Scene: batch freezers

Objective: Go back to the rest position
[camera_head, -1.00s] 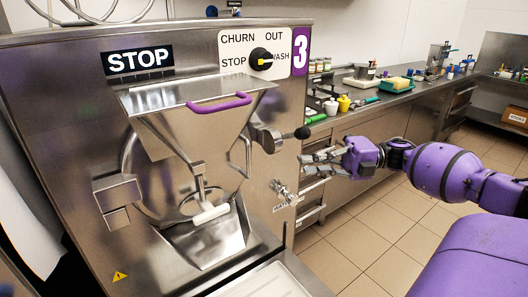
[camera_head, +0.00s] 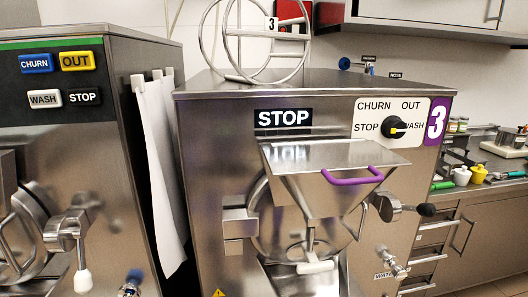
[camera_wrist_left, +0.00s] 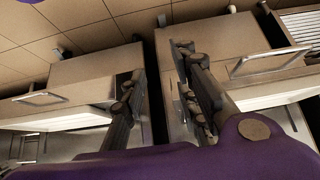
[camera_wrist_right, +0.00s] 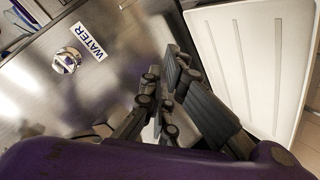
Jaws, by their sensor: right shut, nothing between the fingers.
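My left gripper (camera_wrist_left: 158,75) shows in the left wrist view with its two dark fingers spread apart and nothing between them. Drawer fronts with bar handles and a tiled floor lie beyond it. My right gripper (camera_wrist_right: 163,80) shows in the right wrist view with its fingers together and empty. It is in front of a steel surface with a WATER label (camera_wrist_right: 88,43). Neither gripper shows in the head view.
Steel batch freezer 3 (camera_head: 205,190) stands in the middle of the head view. Another freezer (camera_head: 110,130) stands to its left, with a white cloth (camera_head: 163,170) hanging between. A counter with drawers (camera_head: 490,215) is at right. A pale tray (camera_wrist_right: 255,50) is beside my right gripper.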

